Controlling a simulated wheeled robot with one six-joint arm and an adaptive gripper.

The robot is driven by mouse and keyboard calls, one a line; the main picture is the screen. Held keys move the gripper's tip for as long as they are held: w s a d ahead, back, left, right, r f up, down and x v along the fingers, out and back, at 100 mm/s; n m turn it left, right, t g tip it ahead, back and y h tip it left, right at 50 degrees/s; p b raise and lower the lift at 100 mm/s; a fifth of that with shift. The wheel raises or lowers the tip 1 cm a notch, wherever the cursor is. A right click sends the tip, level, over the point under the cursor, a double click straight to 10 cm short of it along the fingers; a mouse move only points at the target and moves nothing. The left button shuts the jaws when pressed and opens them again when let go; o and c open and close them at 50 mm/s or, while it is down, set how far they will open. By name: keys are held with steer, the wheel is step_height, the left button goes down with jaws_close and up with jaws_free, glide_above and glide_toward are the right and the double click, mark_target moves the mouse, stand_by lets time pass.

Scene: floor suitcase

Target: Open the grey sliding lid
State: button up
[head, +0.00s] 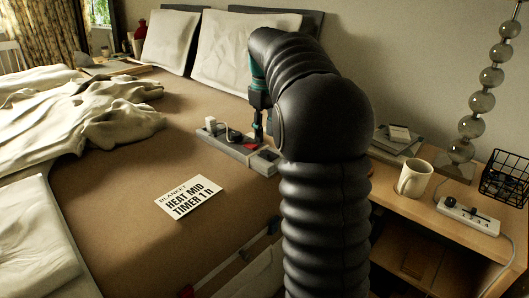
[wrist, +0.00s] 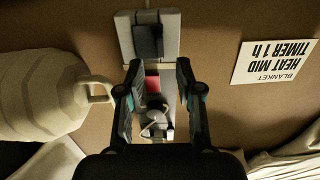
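A long grey unit (head: 225,145) lies on the brown bed cover, with a white plug-like piece and a dark knob on it. A grey box (head: 263,162) sits at its right end. In the wrist view this box, at the top, carries a dark grey panel (wrist: 148,41), which looks like the sliding lid; I cannot tell for sure. A red patch (wrist: 152,82) shows on the unit beside the box. My gripper (wrist: 158,70) is open, its fingers apart on either side of the unit near the red patch. It also shows in the head view (head: 258,140); contact is unclear.
A white card (head: 188,196) reading "BLANKET HEAT MID TIMER 1 h" lies on the bed. A beige jug-like object (wrist: 40,95) with a handle is left in the wrist view. A mug (head: 414,179) and power strip (head: 468,215) stand on the nightstand. Crumpled bedding lies left.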

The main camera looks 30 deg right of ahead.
mark_target(265, 152)
step_height(265, 152, down, 6)
steer(key=shift+b, duration=0.45)
jaws_close()
